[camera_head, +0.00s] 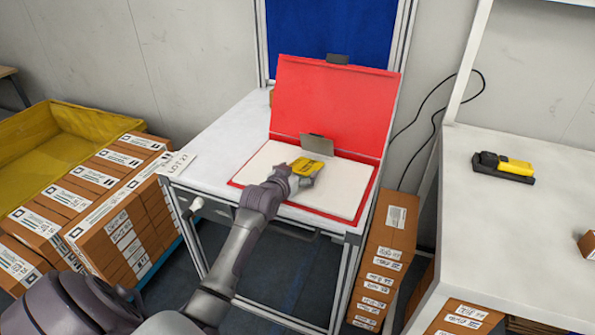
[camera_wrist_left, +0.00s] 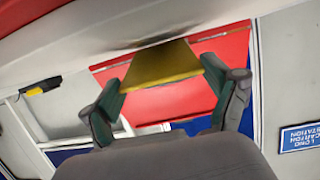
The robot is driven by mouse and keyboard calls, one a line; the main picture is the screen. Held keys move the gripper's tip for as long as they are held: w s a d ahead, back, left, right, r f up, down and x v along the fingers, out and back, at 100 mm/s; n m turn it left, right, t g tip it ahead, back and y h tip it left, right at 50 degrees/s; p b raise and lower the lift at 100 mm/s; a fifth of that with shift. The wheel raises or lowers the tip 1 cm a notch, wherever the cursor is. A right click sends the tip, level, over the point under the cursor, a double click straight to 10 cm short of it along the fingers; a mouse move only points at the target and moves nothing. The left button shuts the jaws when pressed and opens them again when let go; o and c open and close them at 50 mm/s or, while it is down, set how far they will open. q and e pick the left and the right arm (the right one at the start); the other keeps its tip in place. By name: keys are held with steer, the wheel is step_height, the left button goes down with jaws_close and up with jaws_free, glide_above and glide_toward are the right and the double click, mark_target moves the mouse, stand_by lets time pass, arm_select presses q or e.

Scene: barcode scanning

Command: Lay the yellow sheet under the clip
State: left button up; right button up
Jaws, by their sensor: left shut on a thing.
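The yellow sheet (camera_head: 307,166) is held in my left gripper (camera_head: 299,177), over the white pad of an open red folder (camera_head: 340,108). The sheet's far edge is close to the grey clip (camera_head: 317,145) at the folder's fold; I cannot tell whether it is under it or just in front. In the left wrist view, the yellow sheet (camera_wrist_left: 162,66) spans between the two fingers of my left gripper (camera_wrist_left: 168,95), which are shut on it. Its far edge meets a dark, shadowed area there. My right gripper is not in view.
The folder lies on a white table (camera_head: 217,150) with a "LOT 27" label at its left corner. Stacked cartons (camera_head: 120,205) and a yellow bin (camera_head: 75,125) stand left. A second table (camera_head: 535,215) at right holds a yellow-and-black scanner (camera_head: 505,167). Cartons (camera_head: 385,255) stand between the tables.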

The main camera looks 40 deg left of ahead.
arm_select(q)
steer(key=o, duration=0.8)
steer(key=v, duration=1.2)
